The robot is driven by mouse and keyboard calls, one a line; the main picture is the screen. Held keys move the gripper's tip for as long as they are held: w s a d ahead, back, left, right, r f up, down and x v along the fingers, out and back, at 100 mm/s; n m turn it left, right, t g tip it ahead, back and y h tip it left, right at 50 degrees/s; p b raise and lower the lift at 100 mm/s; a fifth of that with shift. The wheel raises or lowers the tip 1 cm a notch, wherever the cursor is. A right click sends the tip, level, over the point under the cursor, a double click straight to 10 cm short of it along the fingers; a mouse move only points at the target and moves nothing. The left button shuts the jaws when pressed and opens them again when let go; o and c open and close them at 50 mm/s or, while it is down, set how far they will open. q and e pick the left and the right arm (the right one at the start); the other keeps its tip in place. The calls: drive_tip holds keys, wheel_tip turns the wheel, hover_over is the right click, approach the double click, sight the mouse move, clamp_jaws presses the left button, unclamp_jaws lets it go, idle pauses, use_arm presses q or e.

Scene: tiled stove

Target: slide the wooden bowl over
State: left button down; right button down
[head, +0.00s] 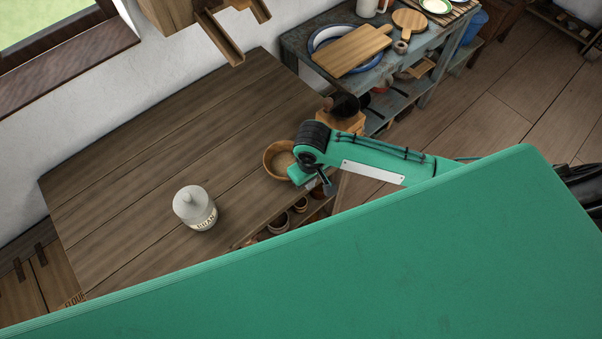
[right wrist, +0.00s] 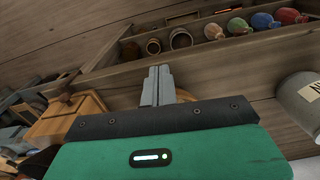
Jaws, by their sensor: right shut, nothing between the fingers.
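My right gripper (head: 301,177) is at the bowl's lower right side in the head view, and my wrist hides part of the rim. In the right wrist view the two grey fingers (right wrist: 157,86) are pressed together and empty. My left gripper is not in view.
A lidded pale jar (head: 195,208) stands on the table to the left of the bowl. A wooden grinder-like box (head: 341,123) is beyond my wrist. Small jars (head: 279,222) sit on a shelf below the table's edge. The table's left and back are clear.

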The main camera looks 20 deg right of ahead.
drive_tip(key=w+f+p, duration=0.1)
drive_tip(key=w+f, duration=0.1)
drive_tip(key=f, duration=0.1)
drive_tip(key=shift+w+a+f+p, duration=0.1)
drive_tip(key=shift+w+a+p, duration=0.15)
drive_tip(key=shift+a+p, duration=0.1)
drive_tip(key=shift+w+a+f, duration=0.1)
drive_tip(key=shift+w+a, duration=0.1)
drive_tip(key=shift+w, duration=0.5)
hover_over(285, 158)
drive_tip(key=s, duration=0.4)
drive_tip(key=shift+w+a, duration=0.25)
drive_tip(key=shift+a, duration=0.2)
drive_tip(key=w+a+b, duration=0.1)
drive_tip(key=w, duration=0.2)
drive_tip(key=w+a+b, duration=0.1)
drive_tip(key=w, duration=0.3)
drive_tip(key=w+a+b, duration=0.1)
drive_tip(key=w, duration=0.2)
drive_tip(key=shift+w, duration=0.2)
drive_tip(key=shift+d, duration=0.1)
